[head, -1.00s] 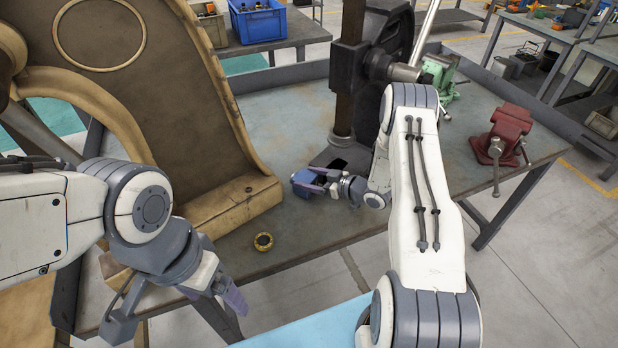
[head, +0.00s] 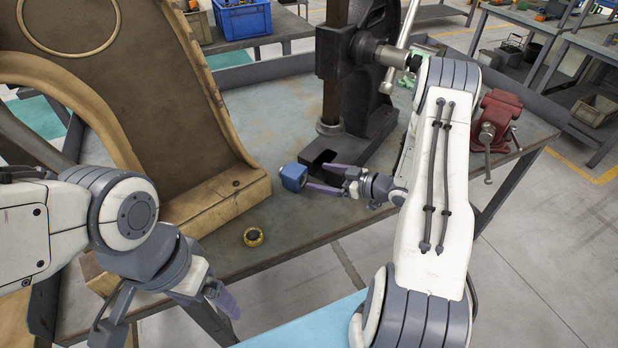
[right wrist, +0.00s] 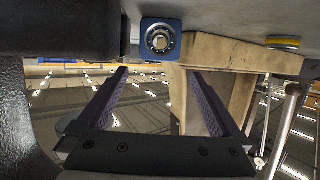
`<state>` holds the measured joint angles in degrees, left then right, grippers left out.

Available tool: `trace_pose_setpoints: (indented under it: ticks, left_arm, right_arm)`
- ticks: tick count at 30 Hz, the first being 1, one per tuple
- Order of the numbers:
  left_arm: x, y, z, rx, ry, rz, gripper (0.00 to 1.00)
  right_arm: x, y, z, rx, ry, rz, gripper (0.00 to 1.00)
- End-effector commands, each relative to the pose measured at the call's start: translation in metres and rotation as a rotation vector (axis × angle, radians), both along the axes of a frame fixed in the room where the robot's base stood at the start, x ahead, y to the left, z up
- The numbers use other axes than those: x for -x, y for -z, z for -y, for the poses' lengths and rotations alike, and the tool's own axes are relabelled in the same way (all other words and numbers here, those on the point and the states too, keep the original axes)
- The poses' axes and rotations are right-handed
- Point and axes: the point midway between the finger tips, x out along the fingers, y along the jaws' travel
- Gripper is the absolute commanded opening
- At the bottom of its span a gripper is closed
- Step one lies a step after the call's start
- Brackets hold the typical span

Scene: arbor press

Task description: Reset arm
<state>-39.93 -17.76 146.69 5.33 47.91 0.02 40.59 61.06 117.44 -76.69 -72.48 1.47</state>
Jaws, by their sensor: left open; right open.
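My right gripper (head: 318,177) is open and empty, its two purple fingers just right of a small blue block (head: 293,177) and apart from it. The block rests on the bench in front of the press base. In the right wrist view the block (right wrist: 161,40) shows a round metal bearing-like part in its face, beyond the open fingers (right wrist: 165,80). My left gripper (head: 166,322) is open and empty at the lower left, near the bench's front edge. The arbor press (head: 375,90) stands behind the block, with a silver lever (head: 407,35) slanting upward.
A large tan casting (head: 215,205) fills the left. A red vise (head: 497,115) stands at the right. A blue crate (head: 243,19) is behind.

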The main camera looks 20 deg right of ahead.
Motion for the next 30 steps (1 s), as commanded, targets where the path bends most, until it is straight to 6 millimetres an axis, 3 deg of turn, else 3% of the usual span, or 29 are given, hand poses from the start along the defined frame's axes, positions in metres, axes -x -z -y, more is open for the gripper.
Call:
trace_pose_setpoints:
  ticks: [6,17,23,30]
  left_arm:
    - [0.0,0.004,0.0,0.001,0.0,0.001,0.89]
    - [0.0,0.003,0.0,0.001,0.0,0.001,0.89]
    - [0.0,-0.004,0.0,0.001,0.0,0.001,0.89]
    - [0.0,-0.024,0.0,0.0,-0.001,0.0,0.89]
  right_arm:
    - [0.014,-0.005,0.01,-0.001,0.0,-0.001,1.0]
    - [0.013,-0.005,0.009,-0.001,-0.002,-0.001,1.0]
    - [-0.002,-0.001,-0.003,-0.001,-0.006,-0.002,1.0]
    - [-0.038,0.006,-0.029,-0.001,-0.007,-0.002,1.0]
